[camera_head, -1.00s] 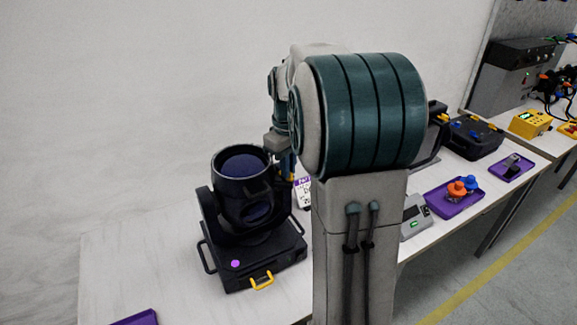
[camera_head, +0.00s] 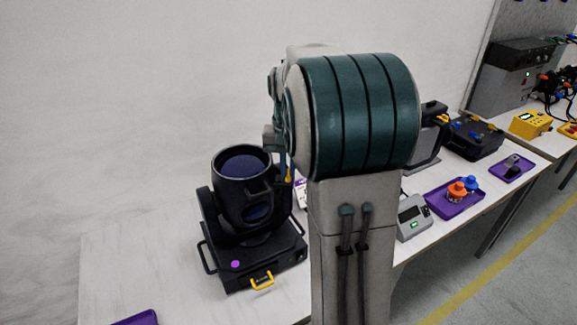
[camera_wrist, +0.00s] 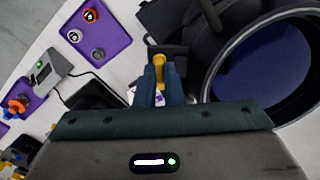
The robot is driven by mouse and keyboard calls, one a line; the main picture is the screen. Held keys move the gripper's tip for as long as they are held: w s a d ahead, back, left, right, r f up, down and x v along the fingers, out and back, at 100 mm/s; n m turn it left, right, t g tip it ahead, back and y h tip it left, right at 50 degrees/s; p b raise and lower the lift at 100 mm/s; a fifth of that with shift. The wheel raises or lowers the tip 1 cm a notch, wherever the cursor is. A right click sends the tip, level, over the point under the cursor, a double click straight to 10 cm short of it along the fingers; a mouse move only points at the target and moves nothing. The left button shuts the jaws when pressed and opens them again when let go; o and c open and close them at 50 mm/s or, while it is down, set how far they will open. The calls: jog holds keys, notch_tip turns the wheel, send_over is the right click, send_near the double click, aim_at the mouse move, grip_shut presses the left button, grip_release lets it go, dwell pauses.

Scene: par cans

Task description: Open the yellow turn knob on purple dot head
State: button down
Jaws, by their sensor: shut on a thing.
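The purple dot head is a black moving-head fixture (camera_head: 213,234) with a purple dot (camera_head: 235,264) on its base and a lens barrel tilted upward. Its barrel fills the right of the wrist view (camera_wrist: 214,62). The yellow turn knob (camera_wrist: 159,64) sits beside the barrel, between my blue fingers; a bit of yellow also shows in the head view (camera_head: 289,179). My gripper (camera_wrist: 160,80) is shut on the knob. In the head view my arm hides most of the gripper, and the knob's turn angle is hard to tell.
A yellow handle (camera_head: 262,281) is at the base's front. To the right are a grey device with a green display (camera_head: 414,219), a purple tray (camera_head: 448,207) with orange and blue knobs, and black cases (camera_head: 473,138). The table (camera_head: 130,262) left of the fixture is mostly clear.

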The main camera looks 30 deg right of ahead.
jog(key=shift+m, duration=0.5)
jog(key=c, duration=1.5)
grip_release()
jog(key=shift+c, duration=0.2)
jog(key=shift+r, duration=0.1)
notch_tip(320, 180, up, 14)
jog(key=shift+b, duration=0.3)
jog(key=s+a+f+n+t, duration=0.1)
jog(key=s+a+f+n, duration=0.2)
jog(key=s+a+f, duration=0.3)
jog(key=s+a+f+n+t, duration=0.2)
jog(key=s+a+f, duration=0.4)
jog(key=s+f, duration=0.3)
jog(key=s+n, duration=0.1)
jog(key=s, duration=0.3)
jog(key=shift+s+a+n, duration=0.35)
jog(key=shift+s+n, duration=0.05)
